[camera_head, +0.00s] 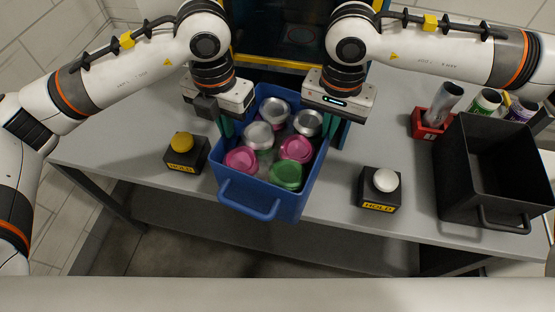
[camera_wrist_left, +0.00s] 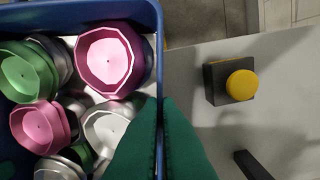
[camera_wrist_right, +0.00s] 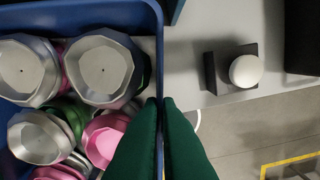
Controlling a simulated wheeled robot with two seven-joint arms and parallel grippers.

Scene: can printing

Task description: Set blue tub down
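The blue tub (camera_head: 240,194) is in the middle of the head view, holding several cans with silver, pink and green ends. Its front handle side overlaps the table's front edge in the picture. I cannot tell whether its base touches the table. My left gripper (camera_wrist_left: 160,100) is shut on the tub's left wall, one green finger inside and one outside. My right gripper (camera_wrist_right: 164,102) is shut on the opposite wall in the same way. The tub looks roughly level. Its underside is hidden.
A yellow-button box (camera_head: 182,152) stands left of the tub on the grey table (camera_head: 120,150). A white-button box (camera_head: 379,189) stands to the right. Further right are a black bin (camera_head: 456,170) and a red holder (camera_head: 424,124) with a metal can. A yellow-framed machine stands behind.

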